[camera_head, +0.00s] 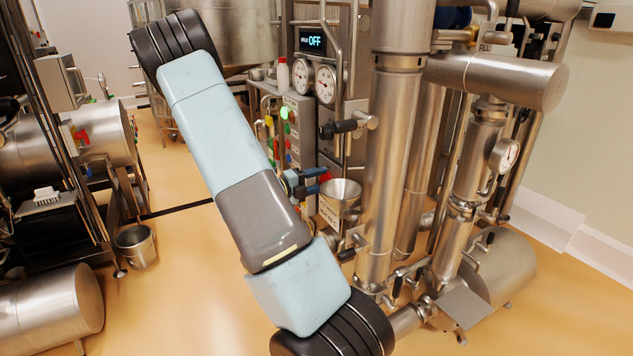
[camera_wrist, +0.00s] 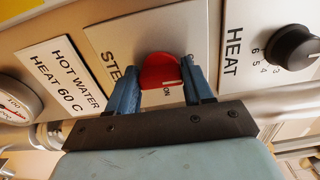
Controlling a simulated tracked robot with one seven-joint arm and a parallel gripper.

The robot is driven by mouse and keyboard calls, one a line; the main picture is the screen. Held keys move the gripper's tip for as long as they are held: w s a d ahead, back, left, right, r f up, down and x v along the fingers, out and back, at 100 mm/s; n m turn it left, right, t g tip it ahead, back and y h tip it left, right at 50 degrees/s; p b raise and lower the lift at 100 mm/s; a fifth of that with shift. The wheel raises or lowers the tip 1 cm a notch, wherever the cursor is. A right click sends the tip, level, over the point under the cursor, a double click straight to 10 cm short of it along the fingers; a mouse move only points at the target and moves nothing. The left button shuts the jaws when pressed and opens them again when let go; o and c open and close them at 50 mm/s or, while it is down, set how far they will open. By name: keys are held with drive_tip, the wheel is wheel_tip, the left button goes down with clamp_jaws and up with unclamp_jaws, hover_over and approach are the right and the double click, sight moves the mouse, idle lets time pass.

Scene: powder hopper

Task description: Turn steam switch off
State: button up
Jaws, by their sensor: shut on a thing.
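The red steam switch (camera_wrist: 160,69) is a round knob on a metal plate in the wrist view. The plate's lettering starts with "STE", and the rest is hidden by my finger. A white mark on the knob lies toward its lower right, close to the word "ON". My gripper (camera_wrist: 163,80) has its two blue fingers on either side of the knob, shut on it.
A black heat dial (camera_wrist: 291,47) is right of the switch, and a "HOT WATER HEAT 60 C" label (camera_wrist: 61,70) is left. A display (camera_head: 312,41) reads "OFF".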

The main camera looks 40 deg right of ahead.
drive_tip(key=shift+w+f+n, duration=0.1)
drive_tip(key=shift+w+n, duration=0.05)
drive_tip(key=shift+n, duration=0.15)
drive_tip(key=o, duration=0.8)
drive_tip(key=shift+c, duration=0.2)
drive_tip(key=shift+o, duration=1.4)
drive_tip(key=v, duration=1.4)
drive_tip(key=shift+f, duration=0.1)
